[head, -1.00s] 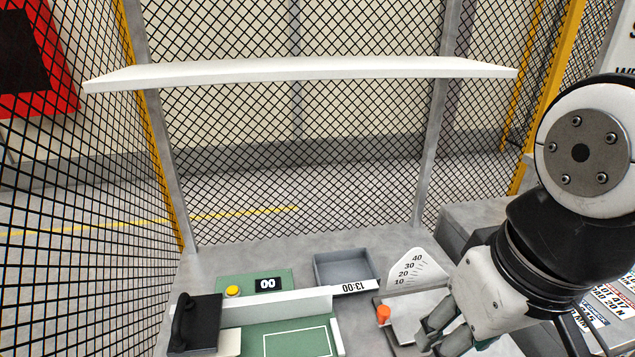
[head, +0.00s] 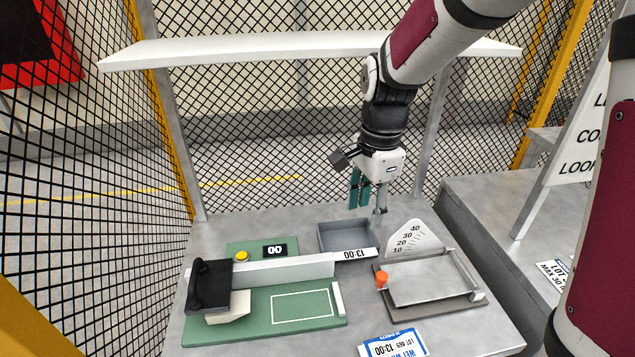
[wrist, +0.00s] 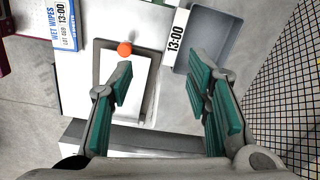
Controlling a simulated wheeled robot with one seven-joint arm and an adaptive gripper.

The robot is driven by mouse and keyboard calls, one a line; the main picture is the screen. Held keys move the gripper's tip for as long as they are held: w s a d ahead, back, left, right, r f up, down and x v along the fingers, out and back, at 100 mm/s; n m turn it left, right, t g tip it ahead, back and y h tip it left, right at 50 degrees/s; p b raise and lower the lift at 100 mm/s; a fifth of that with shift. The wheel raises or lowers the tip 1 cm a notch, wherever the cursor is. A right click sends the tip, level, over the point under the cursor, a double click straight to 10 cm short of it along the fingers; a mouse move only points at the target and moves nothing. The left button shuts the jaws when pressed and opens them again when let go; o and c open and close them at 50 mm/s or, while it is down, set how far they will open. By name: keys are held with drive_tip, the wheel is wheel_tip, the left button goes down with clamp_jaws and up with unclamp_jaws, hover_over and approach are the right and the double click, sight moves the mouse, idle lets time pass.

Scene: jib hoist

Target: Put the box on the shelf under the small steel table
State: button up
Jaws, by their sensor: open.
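A white and blue box labelled wet wipes (head: 396,345) lies at the front edge of the grey worktop, partly cut off by the picture; it also shows at the top left of the wrist view (wrist: 64,28). A raised steel plate (head: 428,281) stands over a darker base, with an orange knob at its left corner; I cannot tell whether this is the small steel table. No shelf beneath a table shows clearly. My gripper (head: 369,200) is open and empty, pointing down above the back of the worktop near the grey tray, away from the box.
The grey tray (head: 339,234) with a 13:00 tag is empty. A dial plate (head: 410,238) stands behind the steel plate. A green board (head: 262,322) with a black-handled block (head: 209,286) is at left. A white overhead shelf (head: 250,50) and mesh fence close the back.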

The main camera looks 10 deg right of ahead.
sight(354, 254)
drive_tip(key=w+f+m, duration=0.1)
drive_tip(key=f, duration=0.5)
drive_tip(key=w+f, duration=0.1)
drive_tip(key=f, duration=0.4)
drive_tip(key=w+f+m, duration=0.1)
drive_tip(key=f, duration=0.5)
drive_tip(key=shift+w+a+f+m+b, duration=0.15)
drive_tip(key=shift+w+f+m+b, duration=0.1)
drive_tip(key=shift+f+m+b, duration=0.1)
clamp_jaws()
